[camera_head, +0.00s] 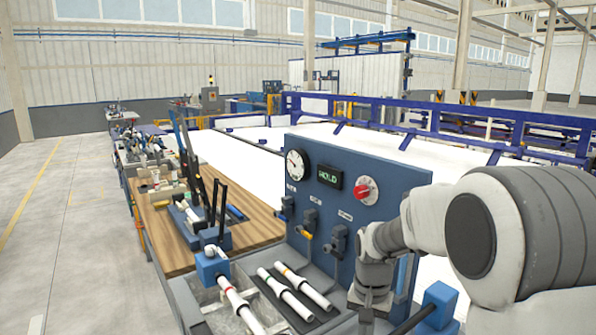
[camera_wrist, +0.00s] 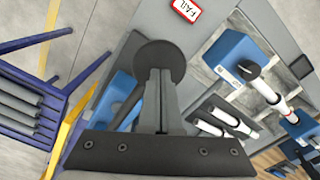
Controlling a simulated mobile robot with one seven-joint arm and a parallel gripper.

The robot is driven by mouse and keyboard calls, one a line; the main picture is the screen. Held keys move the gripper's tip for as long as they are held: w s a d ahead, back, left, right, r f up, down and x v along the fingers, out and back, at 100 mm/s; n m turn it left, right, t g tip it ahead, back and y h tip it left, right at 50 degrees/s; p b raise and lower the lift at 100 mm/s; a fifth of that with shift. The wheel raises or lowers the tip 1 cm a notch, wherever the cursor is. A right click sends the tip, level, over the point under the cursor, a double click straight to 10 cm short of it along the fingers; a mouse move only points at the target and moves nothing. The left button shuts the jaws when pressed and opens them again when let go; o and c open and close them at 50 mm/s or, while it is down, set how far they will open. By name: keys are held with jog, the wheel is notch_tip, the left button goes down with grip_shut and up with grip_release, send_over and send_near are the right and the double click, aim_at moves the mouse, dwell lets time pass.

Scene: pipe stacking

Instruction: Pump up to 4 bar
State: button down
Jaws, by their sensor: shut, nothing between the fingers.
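A blue test panel (camera_head: 375,220) carries a round white pressure gauge (camera_head: 295,165), whose reading is too small to make out. Beside it are a small display (camera_head: 330,177) with green letters that look like HOLD and a red knob (camera_head: 364,190). Several small valves (camera_head: 309,223) sit below. My gripper is at the bottom right of the head view, its fingertips out of sight. In the wrist view my gripper (camera_wrist: 158,82) is shut and empty, with a dark round knob (camera_wrist: 160,56) right at its tips; contact is unclear. A black bar (camera_head: 413,319) runs to a blue block (camera_head: 440,296).
White pipes (camera_head: 303,287) lie on a dark mat left of my arm. Another pipe (camera_head: 240,304) is at a blue clamp (camera_head: 211,267) over a grey basin. A wooden bench (camera_head: 158,222) with tools stands behind. The wrist view shows a FAIL sign (camera_wrist: 186,8).

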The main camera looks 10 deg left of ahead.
jog(key=shift+w+d+f+b, duration=0.15)
jog(key=shift+f+b, duration=1.3)
jog(key=shift+f, duration=0.8)
jog(key=shift+w+d+f+b, duration=0.1)
jog(key=shift+f+b, duration=1.3)
jog(key=shift+f, duration=0.8)
jog(key=r+p, duration=0.2)
jog(key=r, duration=0.1)
jog(key=r+p, duration=0.2)
jog(key=r, duration=0.1)
jog(key=r+p, duration=0.2)
jog(key=r, duration=0.1)
jog(key=shift+s+a+r+p, duration=0.15)
jog(key=shift+s+a+p, duration=0.15)
jog(key=shift+s+p, duration=0.1)
jog(key=shift+w+d+f+b, duration=0.1)
jog(key=shift+w+f+b, duration=0.05)
jog(key=shift+f+b, duration=3.1)
jog(key=shift+f+p, duration=0.55)
jog(key=shift+f, duration=0.2)
jog(key=r+p, duration=0.1)
jog(key=r, duration=0.1)
jog(key=r+p, duration=0.2)
jog(key=r, duration=0.1)
jog(key=r+p, duration=0.2)
jog(key=shift+s+a+r, duration=0.25)
jog(key=shift+a+r, duration=0.05)
jog(key=shift+r, duration=0.1)
